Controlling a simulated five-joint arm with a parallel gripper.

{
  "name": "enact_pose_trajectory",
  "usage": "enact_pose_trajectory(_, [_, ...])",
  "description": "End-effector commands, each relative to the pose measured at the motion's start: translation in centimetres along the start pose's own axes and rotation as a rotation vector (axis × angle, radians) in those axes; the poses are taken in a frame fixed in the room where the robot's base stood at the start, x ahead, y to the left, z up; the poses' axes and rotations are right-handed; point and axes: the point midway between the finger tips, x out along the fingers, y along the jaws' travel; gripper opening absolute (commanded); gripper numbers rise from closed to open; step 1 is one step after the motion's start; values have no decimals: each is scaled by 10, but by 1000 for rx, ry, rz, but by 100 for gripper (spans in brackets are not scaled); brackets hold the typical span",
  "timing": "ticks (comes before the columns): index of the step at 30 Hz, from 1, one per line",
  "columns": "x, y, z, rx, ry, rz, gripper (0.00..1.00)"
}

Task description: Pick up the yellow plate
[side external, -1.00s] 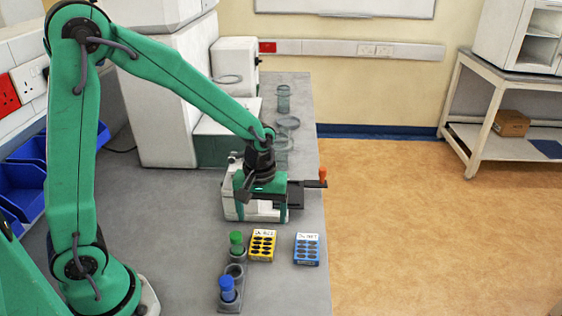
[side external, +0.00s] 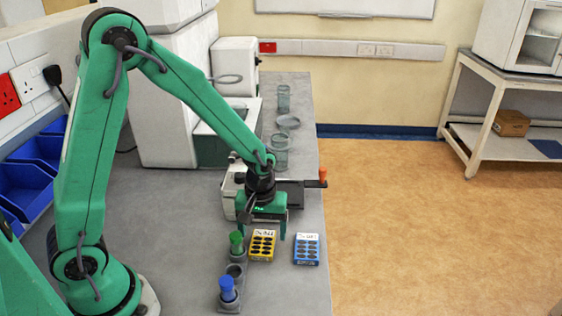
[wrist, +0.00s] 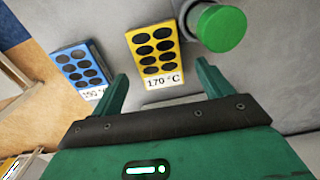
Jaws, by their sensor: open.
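The yellow plate (side external: 263,246) lies flat on the grey bench, with several dark oval wells and a white label at one end. In the wrist view the yellow plate (wrist: 154,50) shows ahead of the fingers, and its label reads 170 °C. My gripper (side external: 264,228) is open and empty, just behind and above the plate's labelled end in the side view. In the wrist view my gripper (wrist: 160,85) has its two green fingers spread wide, with the plate beyond them. The plate is not between the fingertips.
A blue plate (side external: 307,249) lies right of the yellow one, near the bench edge. A white device (side external: 229,192) stands behind my gripper.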

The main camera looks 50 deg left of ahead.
Motion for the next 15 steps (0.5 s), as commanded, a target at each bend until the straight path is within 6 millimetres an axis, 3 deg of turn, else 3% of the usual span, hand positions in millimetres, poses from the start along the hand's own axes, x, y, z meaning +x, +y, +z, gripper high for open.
enact_pose_trajectory(6, [20,0,0,0,-1,-1,78])
enact_pose_trajectory(15, [24,0,0,0,0,0,78])
